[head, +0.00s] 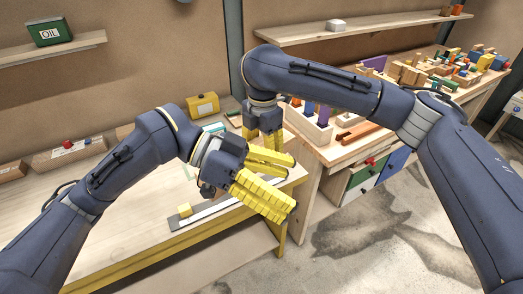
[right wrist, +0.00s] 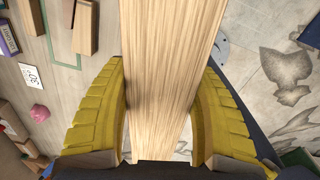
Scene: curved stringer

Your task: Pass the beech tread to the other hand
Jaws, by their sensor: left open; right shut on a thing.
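The beech tread (right wrist: 172,80) is a pale, straight-grained wooden board. In the right wrist view it runs from the top of the picture down between the two yellow fingers of my right gripper (right wrist: 168,110), which is shut on it. In the head view my right gripper (head: 262,143) points down over the bench edge, partly behind my left gripper. My left gripper (head: 287,182) is open, its yellow fingers spread and pointing right, close to the right gripper. In the head view I cannot make out the tread; the grippers cover that spot.
A pale bench (head: 60,215) carries a yellow box (head: 202,105) and a small yellow block (head: 184,211) on a grey strip. A second bench at the right holds several coloured blocks (head: 410,75). A green oil tin (head: 50,31) stands on a wall shelf.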

